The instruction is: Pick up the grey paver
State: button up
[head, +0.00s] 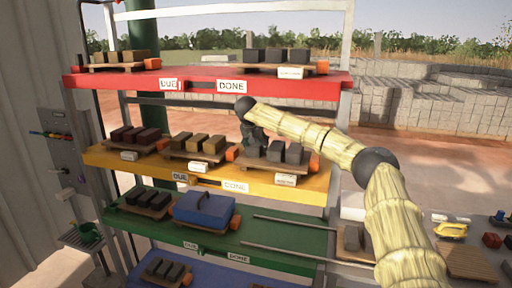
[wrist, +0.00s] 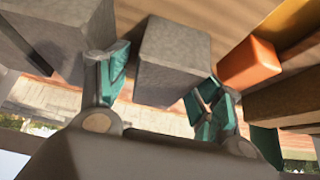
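Several grey pavers stand on a small wooden pallet on the yellow shelf (head: 255,183), at its right end. In the head view, the middle paver (head: 274,152) and the right paver (head: 293,154) show clearly; the left one is partly hidden by my gripper (head: 252,133). In the wrist view, one grey paver (wrist: 172,60) lies between the two teal fingers of my gripper (wrist: 160,90). The fingers are apart on either side of it, with a narrow gap at the left finger. Another grey paver (wrist: 78,28) is beyond the left finger.
An orange block (head: 232,154) is just left of the grey pavers' pallet; it also shows in the wrist view (wrist: 248,62). Tan blocks (head: 198,143) stand further left. The red shelf (head: 205,82) is above. A blue case (head: 204,209) sits on the green shelf below.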

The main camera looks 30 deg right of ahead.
jog(key=shift+w+f, duration=0.35)
jog(key=shift+f, duration=0.1)
jog(key=shift+s+r, duration=0.1)
jog(key=shift+s, duration=0.1)
jog(key=shift+w, duration=0.1)
jog(key=c, duration=1.3)
grip_shut()
jog(key=shift+r+b, duration=0.15)
jog(key=shift+b, duration=0.35)
